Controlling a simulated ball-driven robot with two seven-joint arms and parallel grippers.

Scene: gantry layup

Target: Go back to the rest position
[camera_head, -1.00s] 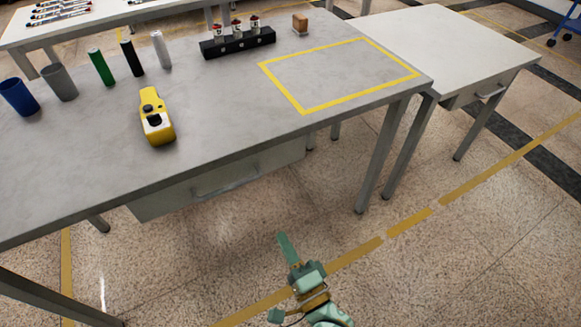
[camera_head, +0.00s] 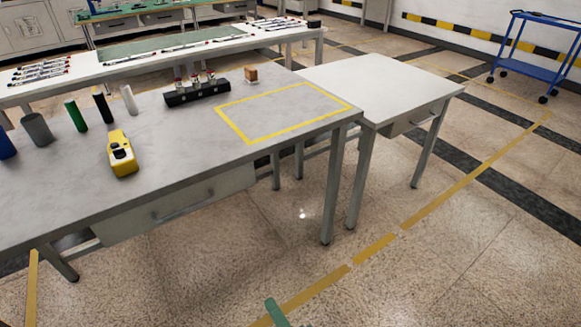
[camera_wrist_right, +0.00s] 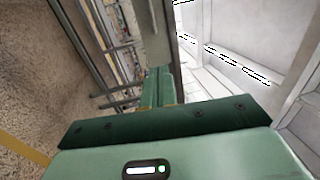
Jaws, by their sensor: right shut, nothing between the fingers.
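My right gripper (camera_head: 275,310) shows only as a green fingertip at the bottom edge of the head view, over the floor in front of the grey table (camera_head: 180,108). In the right wrist view the two green fingers (camera_wrist_right: 157,88) lie together, shut with nothing between them. The rest of my right arm is outside the head view. My left gripper is in neither view.
The grey table carries a yellow device (camera_head: 122,155), several cylinders, a black rack (camera_head: 197,93), a small brown block (camera_head: 251,74) and a yellow taped rectangle. A white table (camera_head: 385,85) adjoins it. A blue cart (camera_head: 530,60) stands back right. The floor in front is clear.

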